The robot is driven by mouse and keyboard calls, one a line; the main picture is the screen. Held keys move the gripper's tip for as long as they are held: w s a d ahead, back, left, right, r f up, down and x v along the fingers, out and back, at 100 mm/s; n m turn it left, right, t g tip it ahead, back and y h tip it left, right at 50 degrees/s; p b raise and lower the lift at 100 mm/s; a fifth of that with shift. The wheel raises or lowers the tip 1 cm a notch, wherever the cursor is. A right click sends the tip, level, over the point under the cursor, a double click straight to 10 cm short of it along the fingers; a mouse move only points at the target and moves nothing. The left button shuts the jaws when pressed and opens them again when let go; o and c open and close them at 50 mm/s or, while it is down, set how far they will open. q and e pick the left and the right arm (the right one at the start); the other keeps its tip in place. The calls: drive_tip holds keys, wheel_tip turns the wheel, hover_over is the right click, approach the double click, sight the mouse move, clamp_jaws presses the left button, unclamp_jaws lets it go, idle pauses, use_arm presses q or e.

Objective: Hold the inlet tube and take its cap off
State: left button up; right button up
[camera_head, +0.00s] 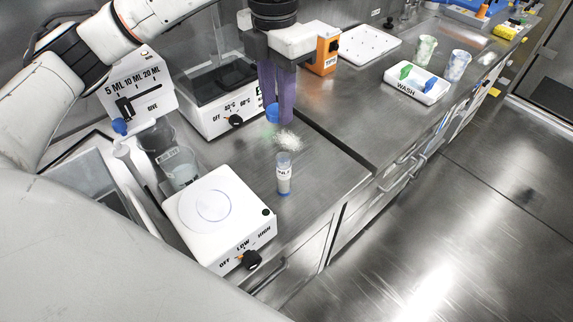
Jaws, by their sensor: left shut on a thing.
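The inlet tube (284,178) is a small clear tube with a white label and a blue lower end. It stands upright on the steel counter, and no cap shows on its top. My left gripper (279,113) has purple fingers and is shut on a blue cap (272,113) at its fingertips. The fingers partly hide the cap. The gripper is behind the tube in the picture, apart from it. My right gripper is not in view.
White powder (287,140) lies on the counter behind the tube. A white hotplate (213,213) stands left of the tube, with a beaker (180,165) behind it. A heated bath (205,100) is behind. A WASH tray (416,85) stands at right. The counter's front edge is close to the tube.

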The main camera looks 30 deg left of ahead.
sight(275, 122)
use_arm(q)
drive_tip(key=n, duration=0.4)
drive_tip(key=shift+w+a+r, duration=0.1)
drive_tip(key=shift+a+r, duration=0.05)
drive_tip(key=shift+a, duration=0.2)
drive_tip(key=shift+f+n, duration=0.3)
wheel_tip(275, 122, down, 17)
drive_tip(key=shift+f+p, duration=0.2)
drive_tip(key=shift+p, duration=0.55)
drive_tip(key=shift+f, duration=0.1)
drive_tip(key=o, duration=1.1)
drive_tip(key=shift+o, duration=0.2)
wheel_tip(275, 122, up, 12)
drive_tip(key=shift+r+b, duration=0.2)
drive_tip(key=shift+b, duration=0.4)
